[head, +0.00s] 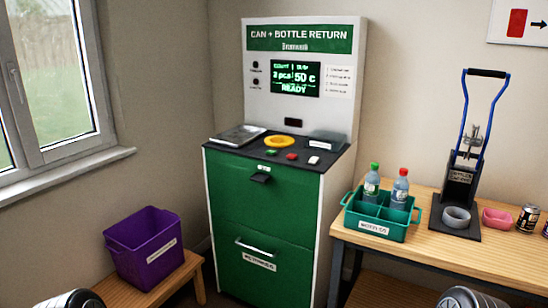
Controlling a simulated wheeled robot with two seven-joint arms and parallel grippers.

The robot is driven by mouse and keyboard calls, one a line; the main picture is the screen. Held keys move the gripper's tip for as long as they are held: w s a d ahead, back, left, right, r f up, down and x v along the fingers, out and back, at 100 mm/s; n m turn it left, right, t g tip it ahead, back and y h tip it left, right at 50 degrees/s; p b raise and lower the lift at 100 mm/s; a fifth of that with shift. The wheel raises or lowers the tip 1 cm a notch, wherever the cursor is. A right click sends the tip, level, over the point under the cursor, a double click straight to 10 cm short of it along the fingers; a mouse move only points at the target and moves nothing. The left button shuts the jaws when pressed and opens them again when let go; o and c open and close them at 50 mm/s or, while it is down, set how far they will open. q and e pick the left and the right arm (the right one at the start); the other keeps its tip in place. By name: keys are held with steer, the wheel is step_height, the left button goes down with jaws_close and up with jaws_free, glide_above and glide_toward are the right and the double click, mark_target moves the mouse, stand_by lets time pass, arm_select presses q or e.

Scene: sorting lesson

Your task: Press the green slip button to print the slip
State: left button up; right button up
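The green can and bottle return machine (235,205) stands in the middle of the head view, against the wall. On its dark counter (240,145) are a small green button (271,152), a red button (292,156) and a white button (313,160) in a row at the front. I see no slip sticking out. Only rounded parts of my arms show at the bottom edge, far below the buttons. Neither gripper is in view.
A yellow ring (279,141) and a metal tray (237,136) lie behind the buttons. A teal crate (388,231) with two bottles and a blue-handled crusher (462,175) stand on the right table (470,255). A purple bin (130,255) sits on a low bench at left.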

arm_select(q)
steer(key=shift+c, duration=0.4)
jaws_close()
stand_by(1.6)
